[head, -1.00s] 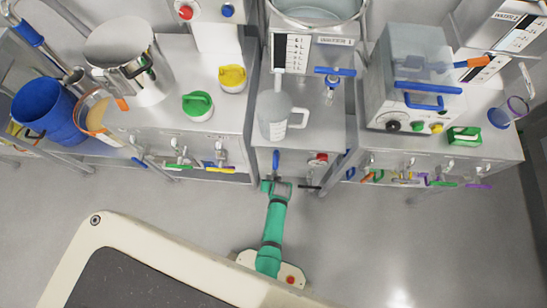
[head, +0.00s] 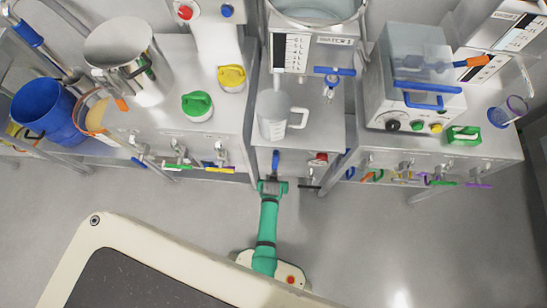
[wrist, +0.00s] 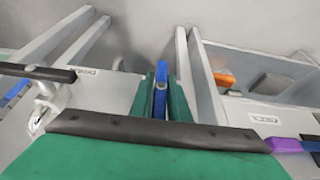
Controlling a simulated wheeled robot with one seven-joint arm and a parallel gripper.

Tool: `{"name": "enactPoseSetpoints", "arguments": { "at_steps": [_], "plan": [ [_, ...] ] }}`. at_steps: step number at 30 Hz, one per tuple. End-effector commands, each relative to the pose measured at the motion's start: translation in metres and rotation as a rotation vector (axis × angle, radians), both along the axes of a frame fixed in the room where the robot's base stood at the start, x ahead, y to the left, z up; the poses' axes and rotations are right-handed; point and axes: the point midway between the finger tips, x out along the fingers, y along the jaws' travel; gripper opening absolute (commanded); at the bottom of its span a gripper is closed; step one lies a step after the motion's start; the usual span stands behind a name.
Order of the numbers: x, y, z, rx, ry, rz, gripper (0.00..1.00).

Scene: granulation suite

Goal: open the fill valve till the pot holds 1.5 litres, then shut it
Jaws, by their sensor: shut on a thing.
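My gripper (head: 273,181) is at the front of the middle cabinet. It is shut on a blue lever (head: 276,160) that points up along the cabinet front. In the wrist view the blue lever (wrist: 159,98) sits between the two green fingers of my gripper (wrist: 162,82). A grey-white jug (head: 271,113) with a side handle and scale marks stands upright on the worktop above the lever. Its liquid level cannot be made out. Behind it a tap with a blue bar handle (head: 334,71) stands to the right.
A metal vessel (head: 315,18) and a panel with a black scale (head: 291,52) are at the back. A red knob (head: 318,159) and a black-handled lever (head: 309,187) sit right of my gripper. Side benches carry several coloured-handled valves. The floor in front is clear.

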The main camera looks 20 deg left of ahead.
Motion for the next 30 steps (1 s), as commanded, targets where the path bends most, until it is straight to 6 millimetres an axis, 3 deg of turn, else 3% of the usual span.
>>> {"name": "enactPoseSetpoints", "arguments": {
  "at_steps": [10,11,12,23,30],
  "plan": [
    [-0.002,0.001,-0.001,-0.008,0.000,0.002,0.00],
    [-0.002,0.001,-0.001,-0.008,0.000,0.002,0.23],
    [-0.002,0.001,-0.001,-0.008,0.000,0.002,0.31],
    [-0.002,0.000,0.001,-0.007,-0.001,0.000,0.31],
    [-0.010,-0.002,0.024,-0.006,-0.003,0.000,0.31]
  ]
}}
